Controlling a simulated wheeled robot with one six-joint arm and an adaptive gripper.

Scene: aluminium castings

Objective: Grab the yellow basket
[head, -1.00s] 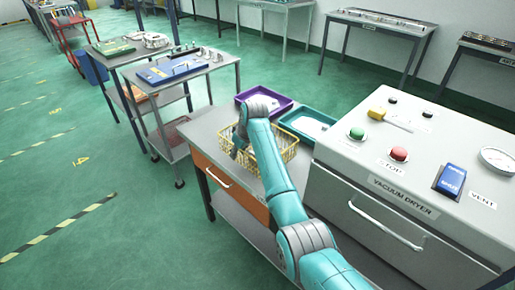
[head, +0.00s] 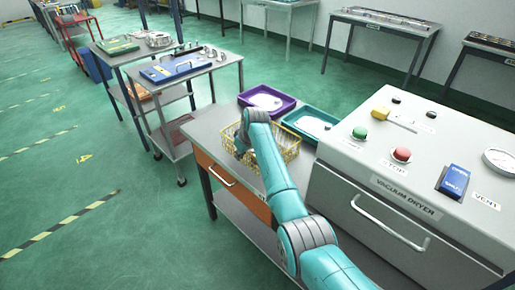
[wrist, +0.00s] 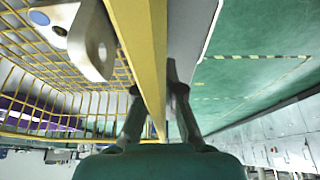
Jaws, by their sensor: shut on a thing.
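The yellow wire basket (head: 291,152) stands on the grey top of the cart with the orange drawer. In the wrist view its thick yellow rim (wrist: 140,45) runs between my fingers, with the wire mesh to the left. A pale metal casting with holes (wrist: 88,40) lies in the basket. My gripper (head: 240,150) is at the basket's near left side, partly hidden by my arm. In the wrist view my gripper (wrist: 157,90) is shut on the rim, one finger on each side.
A purple tray (head: 286,103) and a teal tray (head: 291,124) lie behind the basket. The vacuum dryer (head: 405,190) stands close on the right. A cart with a blue board (head: 170,72) is at the back left. Green floor is free on the left.

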